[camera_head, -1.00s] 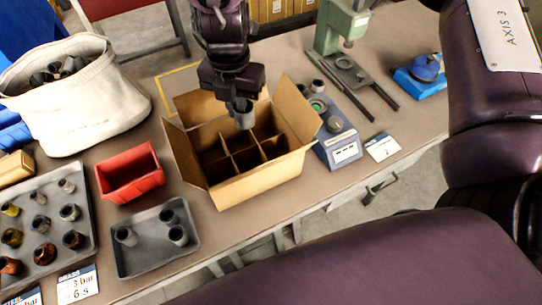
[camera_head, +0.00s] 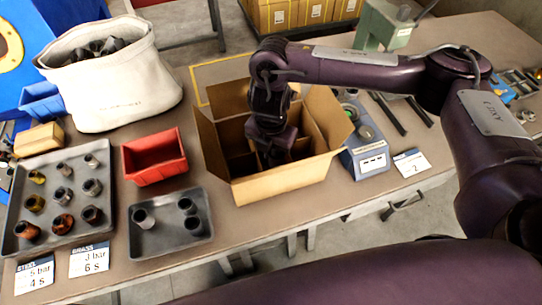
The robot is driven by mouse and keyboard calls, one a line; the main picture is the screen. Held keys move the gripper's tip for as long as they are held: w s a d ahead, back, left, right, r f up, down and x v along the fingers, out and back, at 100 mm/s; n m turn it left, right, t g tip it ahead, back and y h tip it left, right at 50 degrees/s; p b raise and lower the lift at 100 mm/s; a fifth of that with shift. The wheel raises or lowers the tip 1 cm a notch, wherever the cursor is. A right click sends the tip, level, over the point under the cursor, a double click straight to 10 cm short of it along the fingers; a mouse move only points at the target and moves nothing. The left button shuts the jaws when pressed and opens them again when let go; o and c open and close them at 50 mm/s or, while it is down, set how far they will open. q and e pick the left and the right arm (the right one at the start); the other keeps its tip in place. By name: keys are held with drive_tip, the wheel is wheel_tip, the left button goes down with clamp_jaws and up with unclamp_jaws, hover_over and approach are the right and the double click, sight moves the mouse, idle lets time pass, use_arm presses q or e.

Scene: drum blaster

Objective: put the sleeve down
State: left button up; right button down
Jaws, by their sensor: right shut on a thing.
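My right gripper (camera_head: 274,158) reaches down into the open cardboard box (camera_head: 285,182), which has dividers making compartments. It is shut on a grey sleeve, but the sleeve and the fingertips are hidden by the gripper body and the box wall. I cannot tell which compartment it is in or whether the sleeve touches the bottom. Three grey sleeves stand on the small grey tray (camera_head: 165,244) in front of the box: one at the left (camera_head: 143,218) and two at the right. My left gripper is not in view.
A red bin (camera_head: 154,158) stands left of the box. A larger tray (camera_head: 50,236) holds several rusty, brass and grey sleeves. A white sack (camera_head: 115,85) stands behind. A blue-grey device (camera_head: 368,158) stands close to the box's right. The box flaps stand open around the gripper.

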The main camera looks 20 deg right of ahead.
sight(271, 159)
drive_tip(key=shift+f, duration=1.1)
drive_tip(key=shift+f, duration=0.1)
drive_tip(key=shift+f+b, duration=0.5)
drive_tip(key=c, duration=1.6)
unclamp_jaws()
drive_tip(key=shift+o, duration=0.2)
drive_tip(key=shift+r, duration=0.1)
wheel_tip(271, 159, up, 13)
drive_tip(key=p, duration=0.2)
